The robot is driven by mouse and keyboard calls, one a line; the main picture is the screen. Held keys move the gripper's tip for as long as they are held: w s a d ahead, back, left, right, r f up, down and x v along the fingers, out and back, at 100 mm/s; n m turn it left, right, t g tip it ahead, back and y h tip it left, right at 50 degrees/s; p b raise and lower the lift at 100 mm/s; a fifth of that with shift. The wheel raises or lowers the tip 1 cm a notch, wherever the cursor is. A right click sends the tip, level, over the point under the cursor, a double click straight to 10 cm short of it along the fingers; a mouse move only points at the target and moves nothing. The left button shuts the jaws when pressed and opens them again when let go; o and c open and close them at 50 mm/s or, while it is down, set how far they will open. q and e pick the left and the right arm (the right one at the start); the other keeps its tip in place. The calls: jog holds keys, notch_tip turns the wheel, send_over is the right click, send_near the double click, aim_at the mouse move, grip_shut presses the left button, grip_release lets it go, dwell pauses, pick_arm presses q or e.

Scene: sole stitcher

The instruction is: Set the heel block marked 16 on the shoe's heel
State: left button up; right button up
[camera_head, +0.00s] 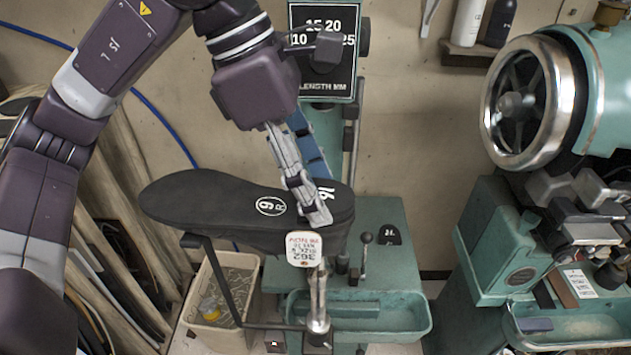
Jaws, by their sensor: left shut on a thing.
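The black shoe (200,203) is held sole up on a metal post (318,295), toe to the left and heel to the right. Its sole bears a white 9 R mark. The dark heel block marked 16 (343,196) is at the heel end, its white number partly covered by my fingers. My left gripper (316,205) reaches down from above and is shut on the block. Block and sole are both black, so I cannot tell whether they touch all round. My right gripper is not in view.
A green bench (385,262) behind the heel holds another dark block (390,235) and a small lever (364,250). A green trough (390,318) lies below. A green stitching machine (505,240) with a handwheel (520,103) stands at right. A gauge sign (325,70) rises behind.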

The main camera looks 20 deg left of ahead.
pick_arm(q)
jog(key=o, duration=1.2)
jog(key=shift+o, duration=0.2)
jog(key=shift+r, duration=0.15)
jog(key=v, duration=1.1)
jog(key=shift+a+r, duration=0.2)
jog(key=shift+r, duration=0.1)
jog(key=shift+s, duration=0.1)
